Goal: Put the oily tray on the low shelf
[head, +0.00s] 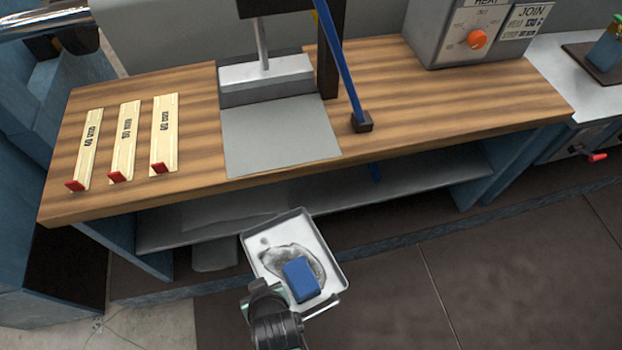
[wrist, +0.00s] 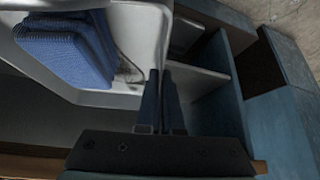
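The oily tray (head: 332,262) is a shallow white square tray with a dark, wet-looking smear on its floor. A blue block, perhaps a sponge or cloth (head: 301,280), lies in it on the smear. My gripper (head: 268,296) is at the tray's near left edge. In the wrist view its two dark fingers (wrist: 160,98) are close together on the tray's pale wall (wrist: 150,40), and the blue block (wrist: 65,50) shows upper left. The tray is in front of the bench, near the front edge of the grey low shelf (head: 420,182). The fingertips' contact is partly hidden.
The wooden bench top (head: 200,165) overhangs the shelf. It bears three labelled wooden strips (head: 125,140), a press with a grey plate (head: 280,140) and a heater box (head: 470,35). A blue lever (head: 340,65) slants down to the bench. The shelf's right part looks clear.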

